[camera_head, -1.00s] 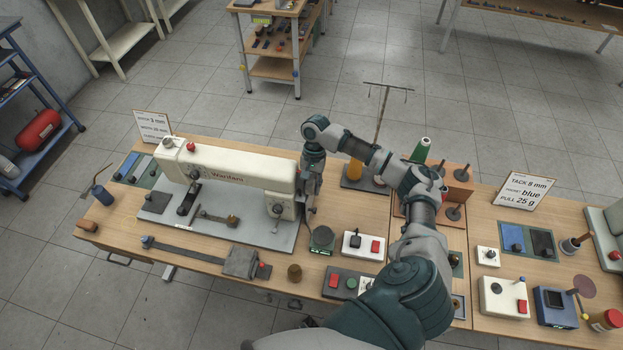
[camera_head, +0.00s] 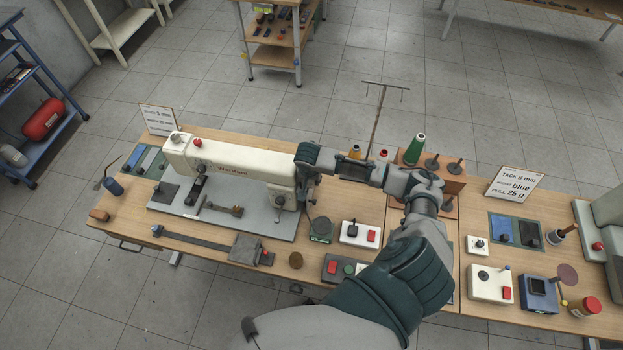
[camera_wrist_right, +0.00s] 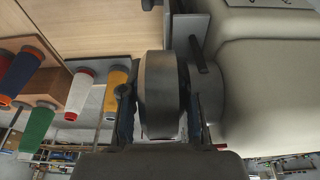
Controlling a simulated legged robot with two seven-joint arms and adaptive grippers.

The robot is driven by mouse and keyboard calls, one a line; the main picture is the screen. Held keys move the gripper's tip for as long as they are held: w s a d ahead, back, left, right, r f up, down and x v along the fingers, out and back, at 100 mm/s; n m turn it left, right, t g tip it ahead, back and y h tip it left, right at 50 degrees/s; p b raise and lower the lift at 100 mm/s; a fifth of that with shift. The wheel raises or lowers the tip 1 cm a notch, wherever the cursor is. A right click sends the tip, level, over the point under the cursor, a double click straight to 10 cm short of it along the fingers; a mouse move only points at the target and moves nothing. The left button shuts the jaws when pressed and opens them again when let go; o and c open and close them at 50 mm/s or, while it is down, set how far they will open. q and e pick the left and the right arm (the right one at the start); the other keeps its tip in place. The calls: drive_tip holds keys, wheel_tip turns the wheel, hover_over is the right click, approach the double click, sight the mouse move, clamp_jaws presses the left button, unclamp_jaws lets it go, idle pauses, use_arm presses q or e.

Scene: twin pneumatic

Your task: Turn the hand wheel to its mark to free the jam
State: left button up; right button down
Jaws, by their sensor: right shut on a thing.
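The cream sewing machine (camera_head: 232,168) stands on its grey base plate at the left of the table. Its dark grey hand wheel (camera_wrist_right: 160,85) is at the machine's right end, beside the cream body, in the right wrist view. My right gripper (camera_wrist_right: 160,118) is shut on the wheel, one finger on either side of its rim. In the head view the right gripper (camera_head: 305,196) is at the machine's right end, where my wrist largely hides the wheel. I cannot make out the wheel's mark. My left gripper is not in view.
Thread cones, including a green one (camera_head: 414,149), stand behind my right forearm on a wooden spool stand. A sign (camera_head: 515,186) stands at the right.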

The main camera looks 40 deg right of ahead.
drive_tip(key=shift+w+d+t+h, duration=0.1)
drive_tip(key=shift+t+h, duration=0.2)
drive_tip(key=shift+h, duration=0.1)
drive_tip(key=c, duration=1.2)
unclamp_jaws()
drive_tip(key=shift+o, duration=0.4)
drive_tip(key=v, duration=1.1)
drive_tip(key=shift+r, duration=0.4)
drive_tip(key=shift+f, duration=0.1)
